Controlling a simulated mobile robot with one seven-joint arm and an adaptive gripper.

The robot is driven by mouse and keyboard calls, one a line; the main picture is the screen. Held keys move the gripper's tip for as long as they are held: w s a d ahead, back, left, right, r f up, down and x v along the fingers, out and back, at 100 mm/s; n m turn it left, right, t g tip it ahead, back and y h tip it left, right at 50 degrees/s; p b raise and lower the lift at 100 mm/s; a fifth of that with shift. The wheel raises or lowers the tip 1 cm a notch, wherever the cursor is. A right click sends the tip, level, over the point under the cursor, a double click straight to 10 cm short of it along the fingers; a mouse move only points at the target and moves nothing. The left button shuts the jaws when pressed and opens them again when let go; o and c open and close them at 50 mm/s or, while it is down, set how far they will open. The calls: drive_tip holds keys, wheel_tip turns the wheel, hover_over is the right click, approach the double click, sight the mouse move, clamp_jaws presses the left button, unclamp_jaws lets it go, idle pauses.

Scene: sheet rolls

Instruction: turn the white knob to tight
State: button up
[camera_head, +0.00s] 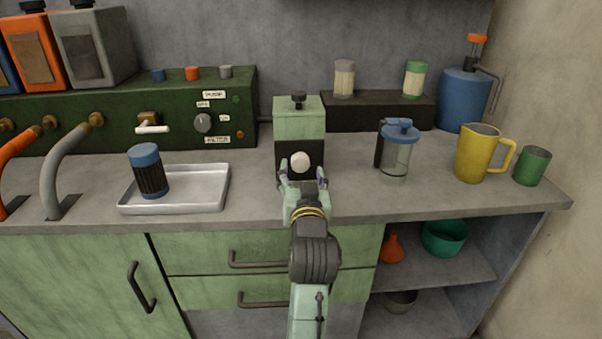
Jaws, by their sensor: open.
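The white knob (300,162) is round and sits on the dark front face of a small green box-like unit (299,121) on the counter. My gripper (303,173) is open in front of this face, with one finger on each side of the knob. I cannot tell whether the fingers touch it. No marks for tight or loose can be read on the unit. A black knob (298,99) stands on top of the unit.
A metal tray (205,190) with a dark blue-lidded jar (148,171) is left of the unit. A clear blue-lidded jug (396,152), a yellow pitcher (477,153) and a green cup (532,166) stand to the right. A green control panel (180,110) is behind left.

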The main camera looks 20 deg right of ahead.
sight(301, 165)
drive_tip(key=shift+x, duration=1.65)
drive_tip(key=shift+c, duration=0.5)
drive_tip(key=c, duration=1)
drive_tip(key=shift+c, duration=0.2)
